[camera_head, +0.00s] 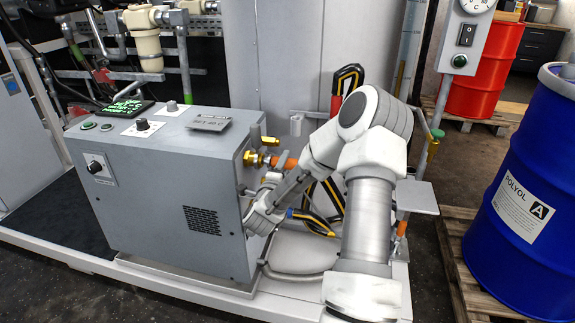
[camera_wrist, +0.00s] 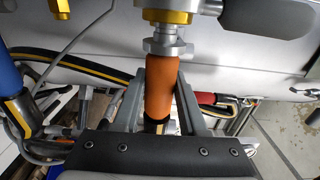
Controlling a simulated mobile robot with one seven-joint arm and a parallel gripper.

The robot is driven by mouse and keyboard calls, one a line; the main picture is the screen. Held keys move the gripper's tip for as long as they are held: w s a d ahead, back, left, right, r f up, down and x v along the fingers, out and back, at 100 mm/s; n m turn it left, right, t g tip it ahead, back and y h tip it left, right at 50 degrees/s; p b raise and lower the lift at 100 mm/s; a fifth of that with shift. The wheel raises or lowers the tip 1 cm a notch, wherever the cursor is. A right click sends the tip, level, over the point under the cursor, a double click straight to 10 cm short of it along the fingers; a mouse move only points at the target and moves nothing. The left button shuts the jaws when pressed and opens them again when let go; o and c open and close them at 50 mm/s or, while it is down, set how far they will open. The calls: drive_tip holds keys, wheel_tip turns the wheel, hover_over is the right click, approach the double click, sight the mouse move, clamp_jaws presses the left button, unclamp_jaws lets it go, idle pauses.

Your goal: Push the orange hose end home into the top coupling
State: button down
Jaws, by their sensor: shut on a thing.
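The orange hose end (camera_wrist: 160,92) stands between my gripper's fingers (camera_wrist: 162,85) in the wrist view, and my gripper is shut on it. A silver nose on its upper end points at a silver coupling with a brass ring (camera_wrist: 167,17). The two look in line; I cannot tell how deep the nose sits. In the head view, the brass coupling (camera_head: 254,159) is on the right side of the grey cabinet, with the orange hose end (camera_head: 290,163) just to its right. My arm hides most of the hose there.
The grey cabinet (camera_head: 165,185) stands at left. A blue hose end (camera_wrist: 9,75) and a red one (camera_wrist: 205,98) flank the orange one in the wrist view. Yellow-black hoses (camera_head: 318,222) lie by my arm. A blue drum (camera_head: 525,230) stands on a pallet at right.

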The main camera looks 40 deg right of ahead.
drive_tip(key=shift+w+a, duration=0.65)
drive_tip(key=shift+w, duration=0.05)
drive_tip(key=shift+r, duration=0.1)
drive_tip(key=shift+c, duration=1.9)
unclamp_jaws()
drive_tip(key=p+v, duration=0.1)
drive_tip(key=v, duration=1.6)
drive_tip(key=shift+s, duration=0.2)
drive_tip(key=shift+a, duration=0.15)
